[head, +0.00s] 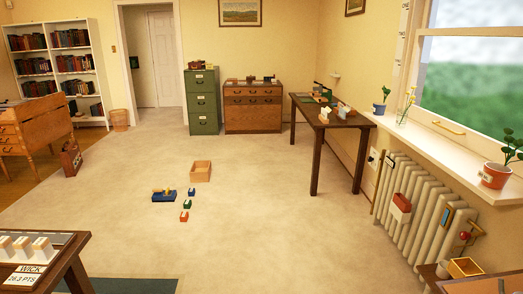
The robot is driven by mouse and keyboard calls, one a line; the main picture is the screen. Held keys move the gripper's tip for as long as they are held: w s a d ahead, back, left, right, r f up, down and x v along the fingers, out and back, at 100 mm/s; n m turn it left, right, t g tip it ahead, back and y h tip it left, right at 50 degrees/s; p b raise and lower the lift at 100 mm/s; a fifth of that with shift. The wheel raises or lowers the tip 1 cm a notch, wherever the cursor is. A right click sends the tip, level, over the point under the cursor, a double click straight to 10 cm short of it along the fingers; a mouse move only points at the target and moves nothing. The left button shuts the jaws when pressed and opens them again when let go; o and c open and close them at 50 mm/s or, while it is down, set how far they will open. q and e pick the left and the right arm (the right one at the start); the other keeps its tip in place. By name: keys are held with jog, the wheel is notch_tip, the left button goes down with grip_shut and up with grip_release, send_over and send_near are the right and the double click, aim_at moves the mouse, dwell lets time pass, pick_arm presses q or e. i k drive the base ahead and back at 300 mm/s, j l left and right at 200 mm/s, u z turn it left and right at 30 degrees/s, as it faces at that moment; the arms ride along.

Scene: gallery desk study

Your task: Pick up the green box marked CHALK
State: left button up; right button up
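No lettering reading CHALK can be made out in the head view. A small green box (187,204) sits on the carpet in the middle of the room, with a pale mark too small to read. It stands in a short row between a small blue box (192,192) behind it and a small red box (184,216) in front. Neither of my grippers shows in this view.
A blue tray (164,197) with small items and an open wooden crate (201,172) are on the carpet near the boxes. A display table (68,256) is at front left, a dark table (333,116) at back right, and a radiator (421,217) at right. Much carpet is clear.

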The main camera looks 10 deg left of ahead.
aim_at(187, 204)
jog(key=i+u, duration=0.25)
jog(key=i, duration=1.95)
jog(key=i+u, duration=0.15)
jog(key=i, duration=0.35)
jog(key=i+l+u, duration=0.1)
jog(key=i, duration=0.4)
jog(key=i+l+u, duration=0.15)
jog(key=i, duration=0.35)
jog(key=i+l+u, duration=0.15)
jog(key=i, duration=0.35)
jog(key=i+l+u, duration=0.25)
jog(key=i+u, duration=0.15)
jog(key=i+l+u, duration=0.6)
jog(key=l+u, duration=0.2)
jog(key=i+l+u, duration=0.2)
jog(key=l+u, duration=0.15)
jog(key=l, duration=0.25)
